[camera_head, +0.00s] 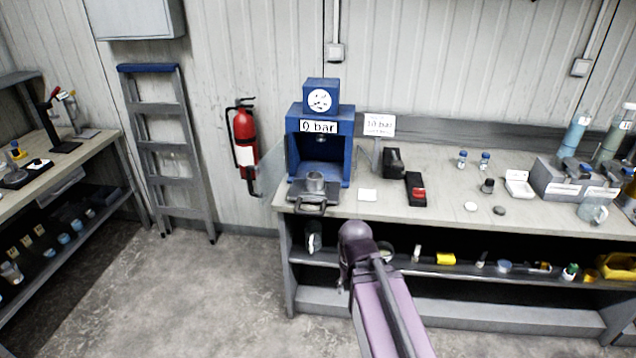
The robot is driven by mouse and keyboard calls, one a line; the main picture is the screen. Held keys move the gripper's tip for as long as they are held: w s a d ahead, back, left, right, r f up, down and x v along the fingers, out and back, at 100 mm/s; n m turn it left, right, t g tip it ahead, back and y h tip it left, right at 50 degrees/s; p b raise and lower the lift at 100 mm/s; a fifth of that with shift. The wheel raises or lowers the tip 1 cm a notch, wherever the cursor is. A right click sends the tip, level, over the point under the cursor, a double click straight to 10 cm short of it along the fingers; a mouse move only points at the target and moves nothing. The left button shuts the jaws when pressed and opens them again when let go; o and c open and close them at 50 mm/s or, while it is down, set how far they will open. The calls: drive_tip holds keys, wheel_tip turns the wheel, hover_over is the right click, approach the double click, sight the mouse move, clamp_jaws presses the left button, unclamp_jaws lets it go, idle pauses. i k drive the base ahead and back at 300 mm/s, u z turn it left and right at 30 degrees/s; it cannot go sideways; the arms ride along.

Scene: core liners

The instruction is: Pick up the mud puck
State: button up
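Two small flat discs lie on the right-hand workbench: a pale disc (470,206) and, just right of it, a darker grey disc (499,210). The grey one looks most like a mud puck, but they are too small to be sure. Both lie flat and apart from each other, with nothing holding them. My purple arm rises in front of the bench, left of the discs and well apart from them. My gripper cannot be made out; it is hidden behind the arm or outside the view.
A black-and-red device (416,190), a dark small cup (488,186), a white tray (518,184) and a glass mug (592,212) surround the discs.

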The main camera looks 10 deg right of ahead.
sight(498, 209)
drive_tip(key=i, duration=0.9)
drive_tip(key=z, duration=0.4)
drive_tip(key=k, duration=1.35)
drive_tip(key=z, duration=0.9)
drive_tip(key=i, duration=0.2)
drive_tip(key=u, duration=0.05)
